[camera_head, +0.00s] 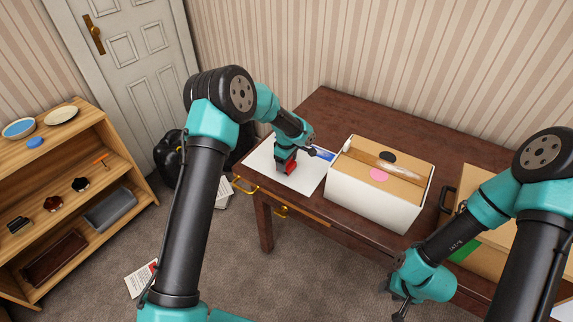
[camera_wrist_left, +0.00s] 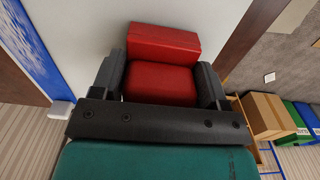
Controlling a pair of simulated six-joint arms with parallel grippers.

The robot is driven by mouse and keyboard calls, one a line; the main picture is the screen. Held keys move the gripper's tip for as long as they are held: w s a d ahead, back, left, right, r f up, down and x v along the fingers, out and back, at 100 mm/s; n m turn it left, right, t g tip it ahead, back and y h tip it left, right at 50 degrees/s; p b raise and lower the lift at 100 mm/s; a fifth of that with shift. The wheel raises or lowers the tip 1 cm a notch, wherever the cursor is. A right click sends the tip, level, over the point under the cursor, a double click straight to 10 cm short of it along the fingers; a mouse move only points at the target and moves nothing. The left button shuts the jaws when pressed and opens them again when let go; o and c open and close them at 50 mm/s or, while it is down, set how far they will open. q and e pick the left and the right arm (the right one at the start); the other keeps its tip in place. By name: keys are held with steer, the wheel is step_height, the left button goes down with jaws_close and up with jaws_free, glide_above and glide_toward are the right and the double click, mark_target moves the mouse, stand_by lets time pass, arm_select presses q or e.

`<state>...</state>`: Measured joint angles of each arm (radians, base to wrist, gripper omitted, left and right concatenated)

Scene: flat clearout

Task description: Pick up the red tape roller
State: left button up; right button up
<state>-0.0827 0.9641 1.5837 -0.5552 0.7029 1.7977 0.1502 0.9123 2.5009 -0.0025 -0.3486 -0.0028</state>
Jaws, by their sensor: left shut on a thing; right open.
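The red tape roller (camera_head: 291,169) shows as a small red block at the tip of my left gripper (camera_head: 286,163), over the white sheet on the table. In the left wrist view the red tape roller (camera_wrist_left: 162,62) sits between the two dark fingers of my left gripper (camera_wrist_left: 160,85), which are shut on it. I cannot tell whether it touches the sheet. My right gripper (camera_head: 402,298) is open and empty at the lower right, in front of the table edge.
A white box (camera_head: 370,200) with a cardboard-coloured top stands right of the white sheet (camera_head: 262,160) on the dark table (camera_head: 330,105). A wooden shelf (camera_head: 140,170) with dishes and small items is at left. A black bag (camera_head: 168,155) lies behind my left arm.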

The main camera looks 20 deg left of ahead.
arm_select(q)
steer(key=shift+c, duration=0.7)
steer(key=shift+r, duration=0.15)
steer(key=shift+r, duration=0.65)
step_height(320, 180, up, 2)
steer(key=shift+r, duration=0.1)
steer(key=s+d+r, duration=0.1)
steer(key=s+d, duration=0.3)
steer(key=s, duration=1.1)
steer(key=shift+s+d, duration=0.2)
steer(key=shift+r, duration=0.1)
